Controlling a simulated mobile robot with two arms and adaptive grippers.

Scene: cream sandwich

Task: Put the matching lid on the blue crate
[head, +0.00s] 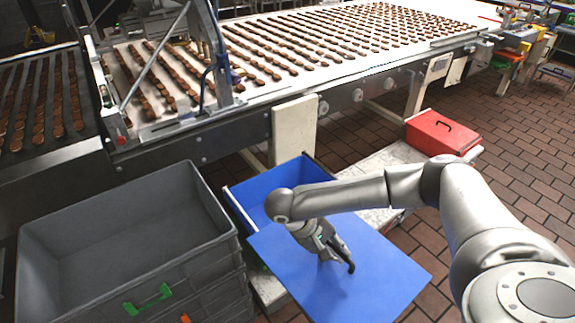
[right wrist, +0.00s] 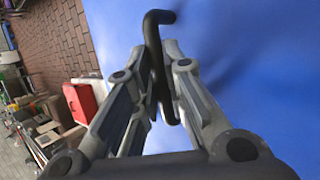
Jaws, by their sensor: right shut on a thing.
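The blue crate (head: 302,172) stands open below the conveyor, in the middle of the head view. A flat blue lid (head: 385,277) with a black handle (head: 350,266) is in front of it, to the right, and hides much of its near side. My right gripper (head: 338,254) is shut on the handle, which shows between its fingers in the right wrist view (right wrist: 158,65). The lid looks raised and overlaps the crate's near edge in the picture; I cannot tell whether they touch. The lid also fills the right of the wrist view (right wrist: 250,60). My left gripper is not in view.
A stack of open grey crates (head: 120,215) stands close on the left. A red lid or box (head: 440,132) with a black handle lies on a light surface (head: 385,157) at the back right. The conveyor (head: 300,85) with rows of biscuits runs behind.

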